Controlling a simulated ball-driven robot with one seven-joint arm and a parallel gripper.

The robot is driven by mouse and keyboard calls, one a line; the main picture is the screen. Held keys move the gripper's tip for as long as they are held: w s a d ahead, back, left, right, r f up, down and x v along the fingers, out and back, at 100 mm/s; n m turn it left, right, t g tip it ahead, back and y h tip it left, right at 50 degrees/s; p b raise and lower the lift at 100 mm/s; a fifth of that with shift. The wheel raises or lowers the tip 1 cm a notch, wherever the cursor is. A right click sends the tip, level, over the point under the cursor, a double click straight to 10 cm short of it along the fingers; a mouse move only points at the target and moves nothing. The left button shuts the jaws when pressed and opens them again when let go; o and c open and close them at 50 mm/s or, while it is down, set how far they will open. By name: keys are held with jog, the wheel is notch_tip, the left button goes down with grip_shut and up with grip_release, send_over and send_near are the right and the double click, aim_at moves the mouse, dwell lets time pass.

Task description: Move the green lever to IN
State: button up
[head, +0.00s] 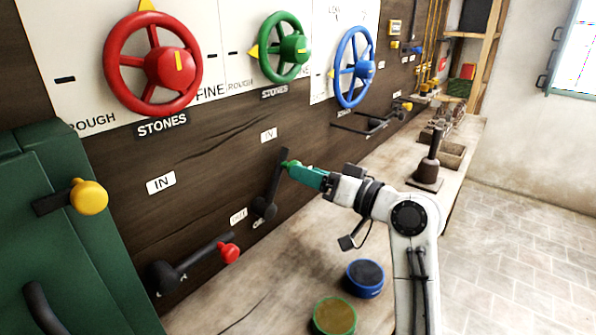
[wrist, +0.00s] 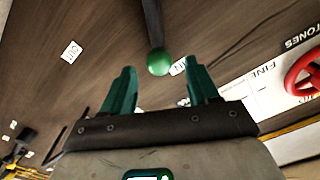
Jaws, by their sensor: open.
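The green lever (head: 272,183) is a dark bar rising from a pivot low on the wooden wall, with a green ball knob (head: 287,165) at its upper end. It leans slightly right of upright, below a white IN plate (head: 269,134). An OUT plate (head: 238,217) sits lower left, by the pivot. My gripper (head: 296,171) is at the knob from the right, its teal fingers partly overlapping it. In the wrist view, my gripper (wrist: 159,76) is open, and the knob (wrist: 159,62) lies centred between the fingertips, near their ends. I cannot tell whether they touch.
A red-knobbed lever (head: 205,254) stands to the lower left, and a yellow knob (head: 89,197) is by a green cabinet (head: 95,240). Red (head: 154,64), green (head: 284,48) and blue (head: 353,67) wheels are above. Blue (head: 365,279) and green (head: 335,316) round containers sit on the bench below my arm.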

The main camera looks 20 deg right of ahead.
jog(key=v, duration=0.6)
jog(key=shift+s+d, duration=0.1)
dwell(0.3)
